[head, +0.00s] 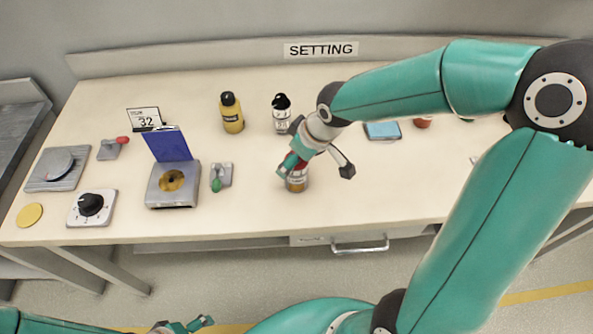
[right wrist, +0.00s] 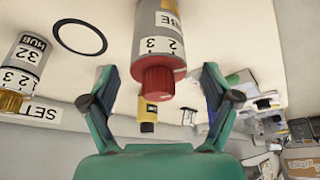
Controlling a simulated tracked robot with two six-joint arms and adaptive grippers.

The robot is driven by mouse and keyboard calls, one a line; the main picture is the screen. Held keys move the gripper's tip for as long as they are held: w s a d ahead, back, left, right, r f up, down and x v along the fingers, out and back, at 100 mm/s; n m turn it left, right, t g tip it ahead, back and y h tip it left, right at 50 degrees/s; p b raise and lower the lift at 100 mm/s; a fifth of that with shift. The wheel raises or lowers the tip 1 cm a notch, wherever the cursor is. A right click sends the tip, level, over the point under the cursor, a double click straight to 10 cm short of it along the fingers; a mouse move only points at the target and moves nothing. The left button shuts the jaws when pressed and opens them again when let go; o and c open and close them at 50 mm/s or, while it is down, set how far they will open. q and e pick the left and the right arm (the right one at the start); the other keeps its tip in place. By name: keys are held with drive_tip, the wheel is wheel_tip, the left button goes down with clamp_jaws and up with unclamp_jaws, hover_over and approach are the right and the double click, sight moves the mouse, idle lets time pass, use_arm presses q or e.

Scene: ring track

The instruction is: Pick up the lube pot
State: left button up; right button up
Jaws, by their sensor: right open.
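The lube pot is a small cylinder with a white label and a red knob; in the right wrist view the pot (right wrist: 158,35) shows label letters ending in "BE" and a number band. In the head view the pot (head: 297,182) stands near the table's front edge, its upper part hidden by my right gripper (head: 317,167). That gripper is open, and in the right wrist view its fingers (right wrist: 158,85) lie either side of the red knob, with gaps on both sides. My left gripper (head: 185,326) is at the bottom edge, partly cut off; its opening is unclear.
A yellow bottle (head: 232,114) and a black-capped white bottle (head: 281,114) stand behind the pot. A pot labelled "HUB" (right wrist: 22,72) shows in the right wrist view.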

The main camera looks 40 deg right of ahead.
drive_tip(key=x, duration=0.3)
drive_tip(key=shift+w+f, duration=0.1)
drive_tip(key=shift+f, duration=0.15)
drive_tip(key=c, duration=1.3)
drive_tip(key=shift+d, duration=0.1)
drive_tip(key=shift+c, duration=0.5)
drive_tip(key=shift+r, duration=0.15)
